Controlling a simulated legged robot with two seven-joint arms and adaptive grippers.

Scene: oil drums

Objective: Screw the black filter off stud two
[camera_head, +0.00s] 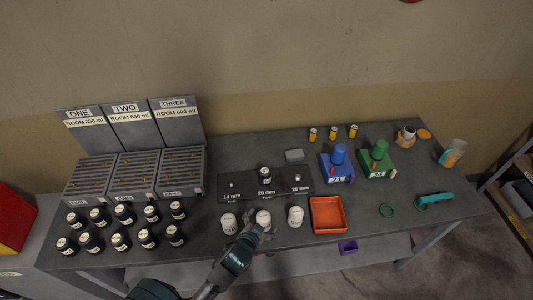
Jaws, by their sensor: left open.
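A small black filter (265,176) with a pale label stands upright on the middle stud, marked 20 mm, of the dark stud plate (241,184). The studs marked 14 mm and 26 mm on either side are bare. My left gripper (260,226) is open in front of the plate, at the middle one of three white filters (263,216). It overlaps that filter's near side in the picture; whether it touches it I cannot tell. The gripper is apart from the black filter. My right gripper is not in view.
White filters (228,223) and (295,215) flank the gripper. Several black filters (120,239) stand at the left, before three labelled racks (133,174). An orange tray (313,228), blue device (337,170), green device (377,162) and teal tool (433,200) are at the right.

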